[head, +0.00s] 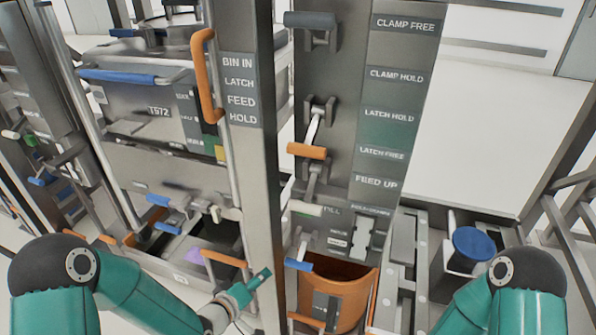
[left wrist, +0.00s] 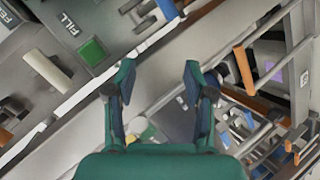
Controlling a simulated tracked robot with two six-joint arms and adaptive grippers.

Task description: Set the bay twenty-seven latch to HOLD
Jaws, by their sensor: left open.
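A lever with an orange grip (head: 306,151) sits on the grey panel right of the central post, its grip about level with the LATCH FREE label (head: 382,153) and below the LATCH HOLD label (head: 388,117). A tall orange handle (head: 204,75) stands beside a plate reading BIN IN, LATCH, FEED, HOLD (head: 239,90). I cannot read a bay number. My left gripper (head: 256,281) is low in front of the central post, below and left of the lever, touching nothing I can see. In the left wrist view its fingers (left wrist: 160,72) are apart and empty. My right gripper is out of view.
Other levers crowd the panel: a dark grip (head: 310,19) at top, and a white grip (head: 305,208) and blue grip (head: 298,264) below. An orange bin (head: 350,283) stands underneath. The central post (head: 257,190) rises beside my left gripper. A green button (left wrist: 93,51) shows near FILL.

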